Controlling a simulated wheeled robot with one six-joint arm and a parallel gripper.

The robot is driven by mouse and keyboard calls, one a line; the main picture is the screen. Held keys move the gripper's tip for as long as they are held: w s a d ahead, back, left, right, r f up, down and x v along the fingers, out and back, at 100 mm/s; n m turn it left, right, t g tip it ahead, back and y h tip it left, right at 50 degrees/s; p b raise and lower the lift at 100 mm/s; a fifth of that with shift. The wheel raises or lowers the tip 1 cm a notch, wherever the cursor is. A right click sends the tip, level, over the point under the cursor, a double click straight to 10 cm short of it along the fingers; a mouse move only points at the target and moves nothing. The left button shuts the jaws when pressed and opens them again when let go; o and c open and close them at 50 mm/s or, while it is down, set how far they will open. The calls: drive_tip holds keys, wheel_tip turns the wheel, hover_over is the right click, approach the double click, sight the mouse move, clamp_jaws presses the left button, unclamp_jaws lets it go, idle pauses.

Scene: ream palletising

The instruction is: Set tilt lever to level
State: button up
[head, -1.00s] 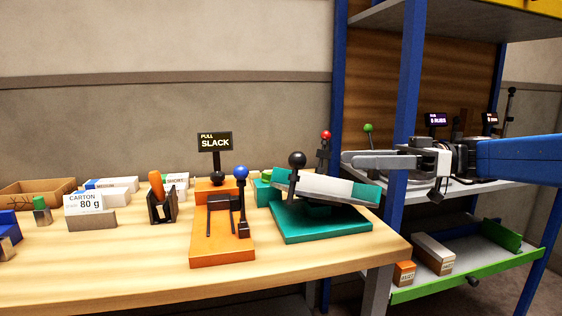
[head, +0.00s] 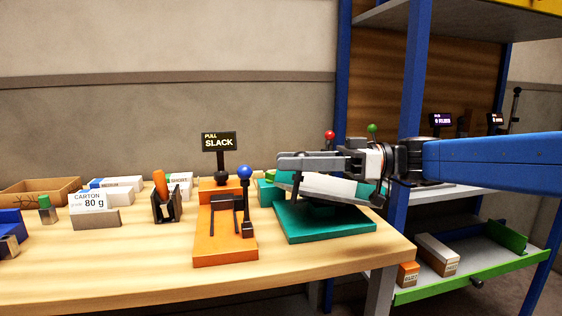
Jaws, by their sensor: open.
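The teal tilt stand (head: 325,228) sits at the right end of the table. Its white and grey top plate (head: 330,184) slants down to the right. A dark lever shaft (head: 296,183) rises at the plate's left end. Its black ball knob is hidden behind my gripper. My gripper (head: 284,163) is open, reaching in from the right above the plate, with its fingers at the knob's place. I cannot tell whether the knob is between the fingers or touching them.
A red-knobbed lever (head: 329,135) and a green-knobbed one (head: 372,129) stand behind. Left of the stand is an orange fixture (head: 222,248) with a blue-knobbed lever (head: 244,172) and a SLACK sign (head: 219,142). A blue shelf post (head: 412,90) rises near my arm.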

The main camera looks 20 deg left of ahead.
drive_tip(key=shift+x, duration=1.25)
